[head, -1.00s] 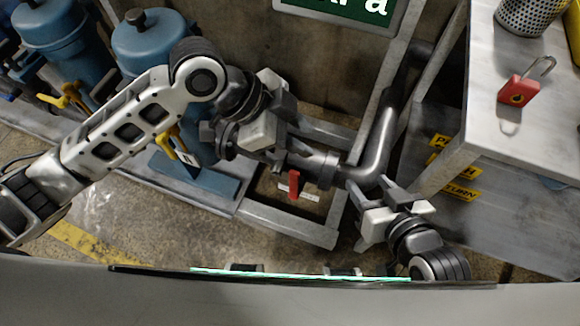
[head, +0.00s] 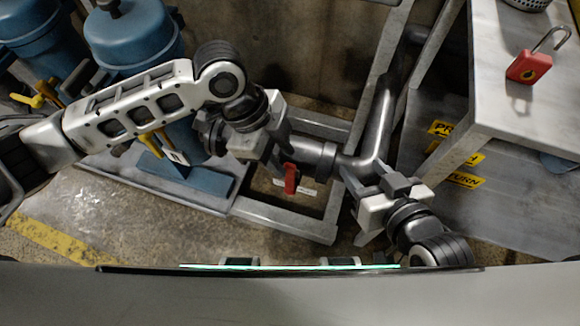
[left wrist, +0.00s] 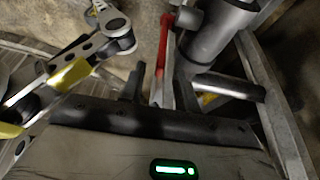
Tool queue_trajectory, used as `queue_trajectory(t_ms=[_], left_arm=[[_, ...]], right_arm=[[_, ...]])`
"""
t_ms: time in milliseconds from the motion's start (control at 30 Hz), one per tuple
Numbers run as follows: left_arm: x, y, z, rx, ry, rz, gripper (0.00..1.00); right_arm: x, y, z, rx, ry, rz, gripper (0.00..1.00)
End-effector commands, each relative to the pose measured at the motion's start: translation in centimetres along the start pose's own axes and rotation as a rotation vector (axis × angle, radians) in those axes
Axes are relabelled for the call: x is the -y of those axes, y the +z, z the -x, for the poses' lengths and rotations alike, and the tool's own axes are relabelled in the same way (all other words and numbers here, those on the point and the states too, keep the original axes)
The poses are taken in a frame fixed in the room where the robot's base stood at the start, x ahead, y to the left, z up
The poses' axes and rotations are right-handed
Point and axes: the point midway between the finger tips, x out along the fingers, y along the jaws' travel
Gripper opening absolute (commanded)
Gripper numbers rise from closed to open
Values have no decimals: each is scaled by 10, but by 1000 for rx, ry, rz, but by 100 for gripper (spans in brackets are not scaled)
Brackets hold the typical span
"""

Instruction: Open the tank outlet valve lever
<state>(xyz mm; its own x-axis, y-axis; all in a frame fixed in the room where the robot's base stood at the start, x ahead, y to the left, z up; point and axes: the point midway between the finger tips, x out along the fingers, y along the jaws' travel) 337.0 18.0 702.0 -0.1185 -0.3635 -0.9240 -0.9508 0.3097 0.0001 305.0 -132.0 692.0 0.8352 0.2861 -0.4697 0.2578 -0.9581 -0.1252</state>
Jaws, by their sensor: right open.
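The red valve lever (head: 290,178) hangs down from a dark grey outlet pipe (head: 322,160) low in the metal frame. In the left wrist view the red lever (left wrist: 164,45) stands beside the grey pipe (left wrist: 217,35), ahead of the gap between my finger tips. My left gripper (head: 281,151) is close to the lever's upper end, with its fingers apart. It also shows in the left wrist view (left wrist: 158,88). I cannot tell whether it touches the lever. My right gripper (head: 372,182) is open and empty, just right of the frame, below the pipe bend.
Blue tanks (head: 130,40) stand at the left, with yellow-handled valves (head: 150,142). A metal table (head: 535,110) at the right carries a red padlock (head: 529,67). The metal frame (head: 285,226) surrounds the lever area. A yellow floor line (head: 60,245) is at the lower left.

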Motion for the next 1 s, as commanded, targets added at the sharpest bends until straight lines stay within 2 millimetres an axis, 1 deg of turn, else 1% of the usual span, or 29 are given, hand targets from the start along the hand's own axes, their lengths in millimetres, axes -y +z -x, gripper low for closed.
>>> queue_trajectory(t_ms=[33,100,200,300,433,667,767,800,1000], left_arm=[[-1,1,-13,0,4,1,32],[0,0,-24,-1,2,1,32],[0,0,-36,0,1,1,32],[0,0,-44,-1,1,1,32],[0,0,-48,0,-1,0,32],[0,0,-48,0,-1,0,32],[0,0,-48,0,-1,0,7],[0,0,-48,0,-1,0,0],[0,2,-47,-13,3,2,0]], right_arm=[[0,4,-1,1,-1,2,50],[0,5,-1,0,-2,4,50],[1,6,0,1,-6,3,50],[2,9,-2,11,-9,1,50],[2,13,-5,22,-12,2,50],[1,11,-8,18,-12,4,50],[1,11,-8,17,-12,4,50],[1,11,-8,16,-12,3,50],[2,9,-8,11,-10,-2,50]])
